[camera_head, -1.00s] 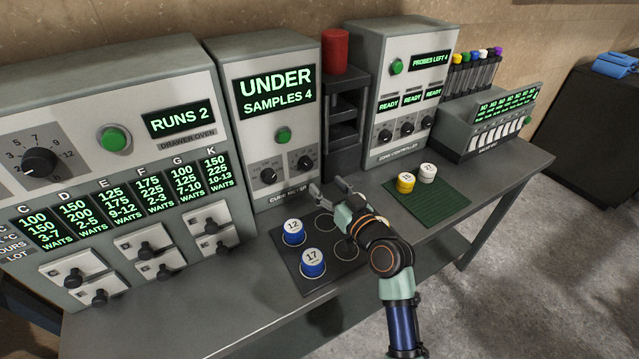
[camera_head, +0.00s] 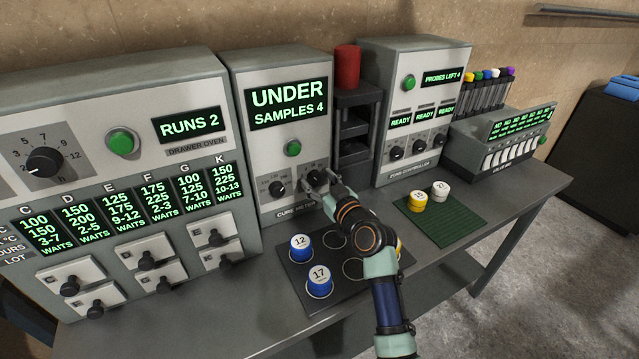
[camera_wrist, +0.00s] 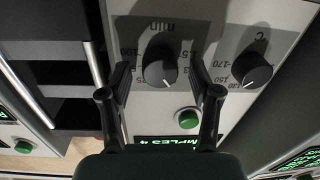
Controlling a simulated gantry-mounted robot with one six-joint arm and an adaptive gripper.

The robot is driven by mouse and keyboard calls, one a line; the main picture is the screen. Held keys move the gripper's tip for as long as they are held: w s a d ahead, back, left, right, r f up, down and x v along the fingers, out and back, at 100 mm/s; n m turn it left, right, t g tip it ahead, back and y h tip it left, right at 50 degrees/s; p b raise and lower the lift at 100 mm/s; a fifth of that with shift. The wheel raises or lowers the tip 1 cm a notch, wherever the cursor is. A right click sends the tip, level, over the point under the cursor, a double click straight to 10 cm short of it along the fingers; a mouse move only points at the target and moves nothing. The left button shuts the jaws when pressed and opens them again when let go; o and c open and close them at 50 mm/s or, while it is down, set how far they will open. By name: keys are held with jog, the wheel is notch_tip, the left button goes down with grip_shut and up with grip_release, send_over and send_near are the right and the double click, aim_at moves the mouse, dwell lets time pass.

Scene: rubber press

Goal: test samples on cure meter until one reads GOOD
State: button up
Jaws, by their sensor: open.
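The cure meter (camera_head: 282,120) shows "UNDER SAMPLES 4", with a green button and two knobs below. My gripper (camera_head: 318,184) is open at its right-hand knob. In the wrist view, the open fingers (camera_wrist: 160,75) stand on either side of the knob marked "min" (camera_wrist: 160,60); I cannot tell whether they touch it. The °C knob (camera_wrist: 253,68) is beside it. Blue samples 12 (camera_head: 301,247) and 17 (camera_head: 319,281) sit on the dark mat (camera_head: 345,293). A yellow sample (camera_head: 400,246) there is mostly hidden by my arm. A yellow (camera_head: 417,201) and a white sample (camera_head: 440,191) sit on the green mat (camera_head: 456,222).
The drawer oven (camera_head: 125,170) showing "RUNS 2" stands left. A dark rack (camera_head: 358,130) with a red cylinder (camera_head: 347,67) on top is right of the meter. The zone controller (camera_head: 420,110) is further right. Bare bench (camera_head: 240,310) lies in front.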

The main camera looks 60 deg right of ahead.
jog(key=c, duration=1.1)
jog(key=shift+c, duration=0.2)
jog(key=shift+m, duration=0.3)
jog(key=m+p, duration=0.1)
jog(key=m, duration=0.2)
jog(key=shift+m, duration=0.3)
jog(key=m+p, duration=0.1)
jog(key=m, duration=0.2)
jog(key=shift+m, duration=0.4)
jog(key=m+p, duration=0.2)
jog(key=m, duration=0.4)
jog(key=shift+f+h+p, duration=0.1)
jog(key=shift+h+p, duration=0.3)
jog(key=shift+s+m, duration=0.1)
jog(key=shift+m, duration=0.3)
jog(key=o, duration=1.1)
